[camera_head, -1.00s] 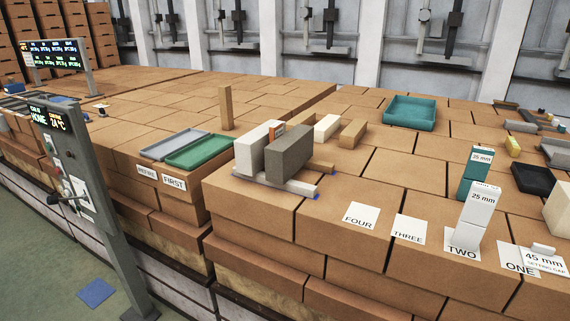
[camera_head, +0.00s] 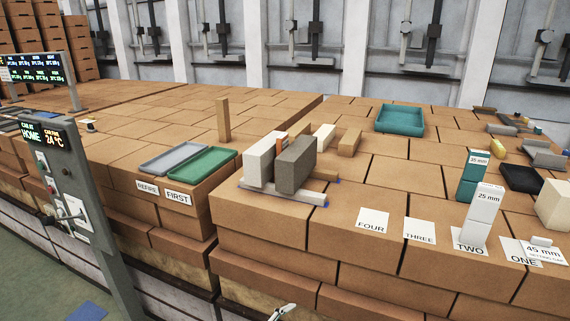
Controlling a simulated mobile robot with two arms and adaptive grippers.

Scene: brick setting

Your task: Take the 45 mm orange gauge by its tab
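A small orange piece (camera_head: 282,142), likely the orange gauge, shows between a white upright block (camera_head: 259,163) and a dark grey upright block (camera_head: 297,165). Most of it is hidden by these blocks, and I cannot make out its tab or any size mark. The two blocks stand on a pale rail (camera_head: 311,197) with a blue end. A card reading 45 mm and SETTING GAP (camera_head: 543,254) stands at the far right by the ONE label. A small pale and black part, likely mine, shows at the bottom edge; I cannot make out either gripper.
A teal gauge (camera_head: 467,189) and a white 25 mm gauge (camera_head: 483,216) stand near label TWO (camera_head: 470,240). A grey tray (camera_head: 172,158) and green tray (camera_head: 202,163) lie left of the blocks. A wooden post (camera_head: 224,121) stands behind. The brick top before FOUR (camera_head: 372,221) is clear.

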